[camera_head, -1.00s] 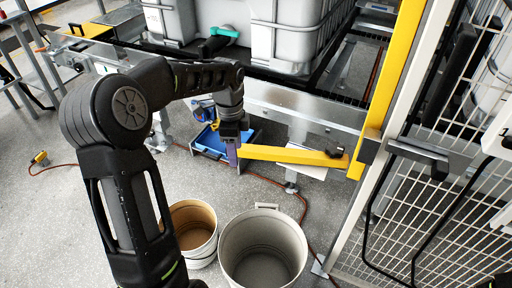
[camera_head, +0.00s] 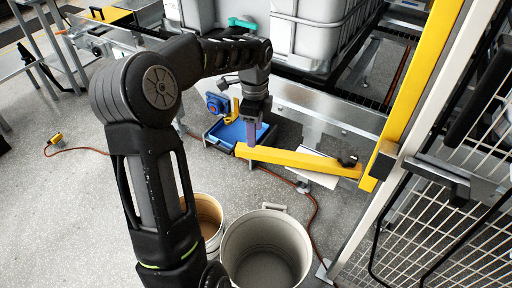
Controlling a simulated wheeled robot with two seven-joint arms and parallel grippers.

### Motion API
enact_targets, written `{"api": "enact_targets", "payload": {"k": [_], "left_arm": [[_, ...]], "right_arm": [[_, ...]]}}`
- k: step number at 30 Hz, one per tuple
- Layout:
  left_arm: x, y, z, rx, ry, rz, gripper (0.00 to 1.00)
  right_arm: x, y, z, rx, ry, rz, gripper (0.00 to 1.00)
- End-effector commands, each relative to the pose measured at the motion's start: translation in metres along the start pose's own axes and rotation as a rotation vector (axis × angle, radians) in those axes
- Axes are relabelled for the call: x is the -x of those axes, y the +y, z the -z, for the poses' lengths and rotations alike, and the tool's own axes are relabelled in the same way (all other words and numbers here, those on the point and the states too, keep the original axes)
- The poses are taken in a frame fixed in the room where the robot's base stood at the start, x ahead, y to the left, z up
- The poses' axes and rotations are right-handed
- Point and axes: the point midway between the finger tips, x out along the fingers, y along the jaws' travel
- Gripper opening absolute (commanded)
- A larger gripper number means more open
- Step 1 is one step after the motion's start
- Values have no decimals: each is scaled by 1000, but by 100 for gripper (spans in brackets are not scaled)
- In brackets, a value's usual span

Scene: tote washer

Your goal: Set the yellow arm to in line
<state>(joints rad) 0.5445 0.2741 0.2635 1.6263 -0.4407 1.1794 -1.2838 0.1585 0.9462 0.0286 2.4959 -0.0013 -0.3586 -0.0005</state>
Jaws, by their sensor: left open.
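The yellow arm (camera_head: 300,159) is a bar reaching left from a pivot beside the foot of a slanted yellow post (camera_head: 415,75). A small black knob (camera_head: 348,161) sits on top near its pivot end. The bar's free end is at the left, above the floor, in front of the blue tray. My left gripper (camera_head: 253,138) points down at this free end, with its jaws open. A purplish finger meets the bar's upper edge in the picture. The bar hides the fingertips, and I cannot tell whether they touch it. My right gripper is not in view.
A grey bucket (camera_head: 304,235) and a tan bucket (camera_head: 213,206) stand on the floor below. A mesh panel (camera_head: 440,240) with a dark latch bar closes off the right. A metal rail (camera_head: 330,116) and white tanks are behind. A blue tray (camera_head: 227,132) lies behind the bar.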

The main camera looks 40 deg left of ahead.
Motion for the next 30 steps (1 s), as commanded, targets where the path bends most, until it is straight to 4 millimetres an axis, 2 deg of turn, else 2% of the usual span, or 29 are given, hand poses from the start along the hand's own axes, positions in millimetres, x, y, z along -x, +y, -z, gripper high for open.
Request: {"api": "enact_targets", "payload": {"k": [5,15,18,28,30], "left_arm": [[-13,0,0,0,0,-2,55],[-63,1,0,0,0,-4,55],[-73,0,0,0,0,-2,55],[-78,0,0,0,0,0,55],[-78,0,0,0,0,0,50]], "right_arm": [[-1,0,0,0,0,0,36],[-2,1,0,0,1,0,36],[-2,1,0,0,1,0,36],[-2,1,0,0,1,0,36],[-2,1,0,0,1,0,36]]}}
